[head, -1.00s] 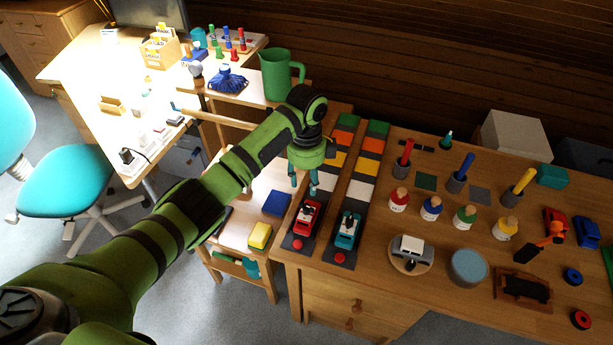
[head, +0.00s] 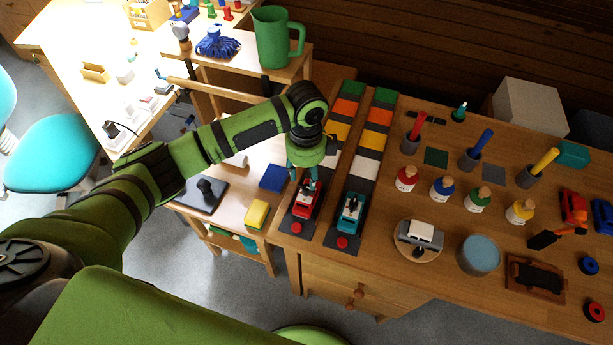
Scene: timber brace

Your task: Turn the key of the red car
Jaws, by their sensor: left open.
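The red car (head: 304,206) sits on the near end of the left striped track (head: 294,228) on the wooden desk. Its key is too small to make out clearly; the fingers cover part of the car's top. My left gripper (head: 304,184) points down right over the red car, its teal fingers open around the upper part of the car. I cannot tell whether they touch it. The teal car (head: 350,212) sits on the parallel track to the right. My right gripper is not in view.
A red button (head: 297,227) lies at the near end of the left track, another (head: 342,242) by the teal car. Paint bottles, pen cups and a round plate with a grey car (head: 418,234) stand to the right. A green mug (head: 275,40) stands behind on a shelf.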

